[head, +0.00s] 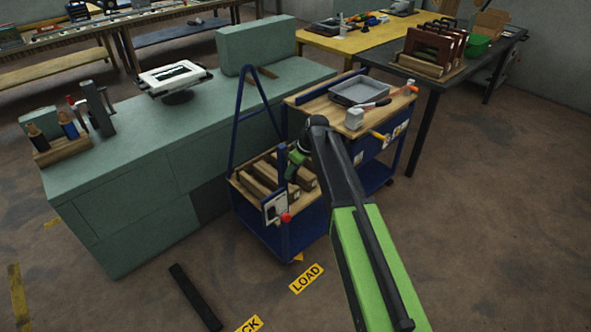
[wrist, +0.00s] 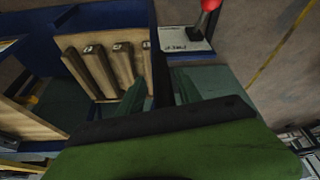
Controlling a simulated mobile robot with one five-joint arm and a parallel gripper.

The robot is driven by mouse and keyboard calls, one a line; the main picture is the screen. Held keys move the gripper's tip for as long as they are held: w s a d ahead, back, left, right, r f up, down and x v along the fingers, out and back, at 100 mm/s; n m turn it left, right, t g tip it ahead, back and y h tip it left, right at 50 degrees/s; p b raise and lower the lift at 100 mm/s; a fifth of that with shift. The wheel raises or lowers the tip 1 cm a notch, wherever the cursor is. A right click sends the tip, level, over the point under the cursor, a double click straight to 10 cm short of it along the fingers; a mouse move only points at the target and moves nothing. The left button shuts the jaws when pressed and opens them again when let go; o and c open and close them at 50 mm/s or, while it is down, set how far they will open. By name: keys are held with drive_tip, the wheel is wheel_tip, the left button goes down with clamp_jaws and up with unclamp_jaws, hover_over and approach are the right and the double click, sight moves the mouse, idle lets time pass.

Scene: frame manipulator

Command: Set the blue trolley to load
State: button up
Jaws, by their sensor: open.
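The blue trolley (head: 313,229) stands in the middle of the head view, with a tall blue handle frame (head: 239,135). A small panel with a lettered label (head: 273,208) and a red-knobbed lever (head: 286,217) is on its near side. The panel (wrist: 188,42) and red knob (wrist: 210,5) also show at the top of the wrist view. A yellow LOAD floor mark (head: 307,278) lies just in front of the trolley. My gripper (head: 291,175) is open above the trolley's near end. In the wrist view, a dark upright strip appears between the green fingers (wrist: 160,92); I cannot tell whether they touch it.
Several wooden blocks (wrist: 122,64) stand in the trolley's rack. A grey tray (head: 360,92) is on its upper deck. A teal cabinet (head: 130,195) stands close at left. A black floor strip (head: 195,297) and another partly cut-off yellow mark (head: 250,324) lie in front. Floor at right is clear.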

drive_tip(key=p+v, duration=1.5)
drive_tip(key=v, duration=0.2)
drive_tip(key=shift+d+f, duration=0.1)
drive_tip(key=shift+f, duration=0.05)
drive_tip(key=s+d+f+m+g+h, duration=0.1)
drive_tip(key=s+d+m, duration=0.4)
drive_tip(key=s+d, duration=0.3)
drive_tip(key=s+d+m+g+h, duration=0.1)
drive_tip(key=s+d+m, duration=0.5)
drive_tip(key=s, duration=0.8)
drive_tip(key=shift+d+f+h, duration=0.35)
drive_tip(key=shift+d+h, duration=0.45)
drive_tip(key=shift+d, duration=0.15)
